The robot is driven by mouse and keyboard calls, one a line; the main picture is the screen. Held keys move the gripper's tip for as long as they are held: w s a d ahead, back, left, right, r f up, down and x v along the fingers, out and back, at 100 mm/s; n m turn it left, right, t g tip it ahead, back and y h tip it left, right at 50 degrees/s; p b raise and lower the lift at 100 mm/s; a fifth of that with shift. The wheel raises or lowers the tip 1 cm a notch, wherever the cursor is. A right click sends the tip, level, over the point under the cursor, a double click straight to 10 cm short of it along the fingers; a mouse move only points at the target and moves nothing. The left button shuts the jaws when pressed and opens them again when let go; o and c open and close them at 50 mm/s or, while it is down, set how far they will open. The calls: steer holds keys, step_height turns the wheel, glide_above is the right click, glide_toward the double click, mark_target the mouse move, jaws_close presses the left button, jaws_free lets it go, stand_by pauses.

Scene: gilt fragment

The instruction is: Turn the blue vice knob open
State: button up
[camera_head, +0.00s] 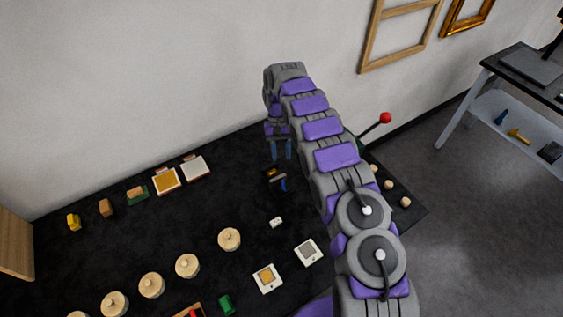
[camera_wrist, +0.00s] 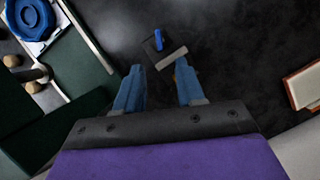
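My gripper (camera_head: 281,151) hangs at the end of my arm above the far part of the black table, fingers pointing down. In the wrist view, my gripper (camera_wrist: 160,86) is open, with two blue fingers apart and nothing between them. A small dark vice (camera_head: 273,187) with a gold-coloured piece on top stands just below the gripper. Its blue knob (camera_head: 284,185) is on the right side. In the wrist view, the vice (camera_wrist: 168,56) with the upright blue knob (camera_wrist: 158,39) appears beyond the fingertips, not touched by them.
A blue lobed wheel (camera_wrist: 29,18) and green parts (camera_wrist: 72,62) lie left in the wrist view. A red-ball lever (camera_head: 385,118) stands right of my arm. Several round wooden pots (camera_head: 187,265) and small framed pieces (camera_head: 166,181) are on the table. Bare table surrounds the vice.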

steer(key=p+v, duration=0.5)
steer(key=p, duration=0.3)
steer(key=shift+a+r+p, duration=0.1)
steer(key=shift+r+p, duration=0.1)
steer(key=shift+p, duration=0.2)
stand_by(0.5)
steer(key=s+d+r+m+t+b, duration=0.1)
steer(key=s+d+r+b, duration=0.45)
steer(key=s+r, duration=0.3)
steer(key=s+d+r+t+b, duration=0.1)
steer(key=s+d+r+b, duration=0.3)
steer(key=s+d+r, duration=0.35)
steer(key=s+d+f+b, duration=0.1)
steer(key=s+f+b, duration=0.1)
steer(key=s, duration=0.8)
steer(key=s+d+f+b, duration=0.2)
steer(key=s+b, duration=0.1)
steer(key=s, duration=0.7)
steer(key=s+d+f+m+b, duration=0.1)
steer(key=s+f+b, duration=0.1)
steer(key=s, duration=0.9)
steer(key=shift+d+f+t+y+b, duration=0.2)
steer(key=shift+f+t+y+b, duration=0.1)
steer(key=shift+f+t+y, duration=0.1)
